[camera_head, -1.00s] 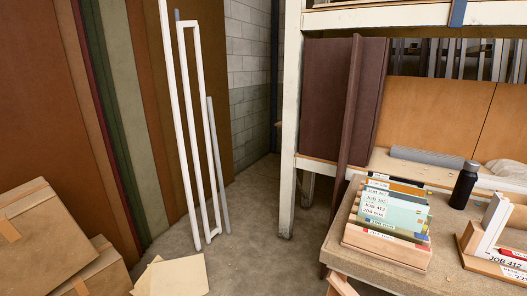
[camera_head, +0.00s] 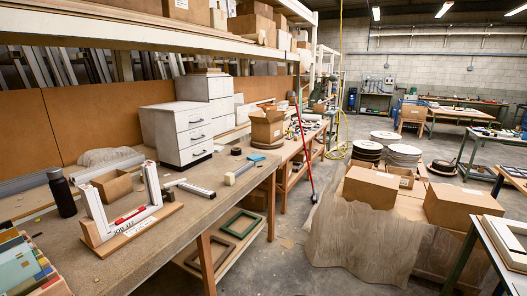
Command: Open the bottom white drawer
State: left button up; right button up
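A white drawer cabinet (camera_head: 165,130) stands on the long workbench in the head view, left of the middle. Its front faces right and towards me, with three drawers stacked, each with a dark handle. The bottom white drawer (camera_head: 198,151) is the lowest, just above the bench top, and looks shut. A second, taller white cabinet (camera_head: 205,88) stands right behind it, its lower part partly hidden. Neither of my grippers is in view.
On the workbench (camera_head: 135,240) stand a black bottle (camera_head: 61,193), a wooden rack with white frame pieces (camera_head: 125,210) and an open cardboard box (camera_head: 267,127). A shelf (camera_head: 140,34) overhangs the bench. Brown boxes (camera_head: 371,186) stand right of the clear floor aisle (camera_head: 283,247).

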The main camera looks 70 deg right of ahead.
aim_at(187, 156)
jog(key=z, duration=1.65)
jog(key=u, duration=0.15)
jog(key=i+l+u, duration=0.8)
jog(key=l+u, duration=0.2)
